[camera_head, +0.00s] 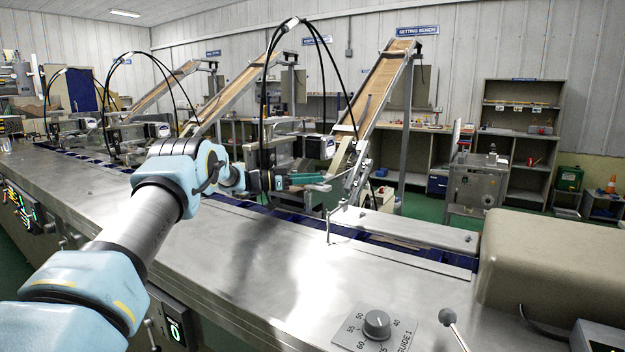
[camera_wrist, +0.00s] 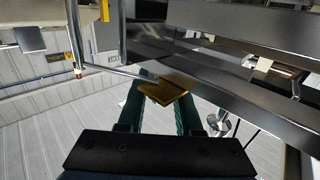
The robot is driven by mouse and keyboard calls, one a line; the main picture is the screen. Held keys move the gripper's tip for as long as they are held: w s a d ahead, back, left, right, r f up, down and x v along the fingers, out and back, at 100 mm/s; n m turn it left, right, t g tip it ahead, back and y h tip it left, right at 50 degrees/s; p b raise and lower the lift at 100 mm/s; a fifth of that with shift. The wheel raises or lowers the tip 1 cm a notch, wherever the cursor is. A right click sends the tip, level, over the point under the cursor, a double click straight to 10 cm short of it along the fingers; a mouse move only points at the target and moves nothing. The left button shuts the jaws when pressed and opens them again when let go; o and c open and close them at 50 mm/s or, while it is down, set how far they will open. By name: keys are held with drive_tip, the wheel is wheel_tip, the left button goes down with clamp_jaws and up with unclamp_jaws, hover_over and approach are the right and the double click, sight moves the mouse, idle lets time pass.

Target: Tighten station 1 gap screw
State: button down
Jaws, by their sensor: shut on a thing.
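My gripper (camera_head: 318,180) reaches the nearest station on the line, at the foot of the nearest sloping feeder. Its teal fingers also show in the wrist view (camera_wrist: 166,100). They are shut on a flat brass-coloured piece (camera_wrist: 163,88) between their tips. I cannot tell whether this piece is the gap screw or a part fixed to it. Dark and grey metal station parts (camera_wrist: 220,75) lie just beyond the fingertips. In the head view the held piece is too small to make out, and no separate screw can be told apart.
The steel machine top (camera_head: 270,255) is mostly clear in front of my arm. A thin upright post (camera_head: 328,225) stands right of my gripper. A guide dial (camera_head: 376,324) and a beige cover (camera_head: 555,262) are at the right. Black cables arch above the station.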

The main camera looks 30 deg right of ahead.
drive_tip(key=shift+r, duration=0.1)
drive_tip(key=c, duration=0.6)
unclamp_jaws()
drive_tip(key=shift+t, duration=0.3)
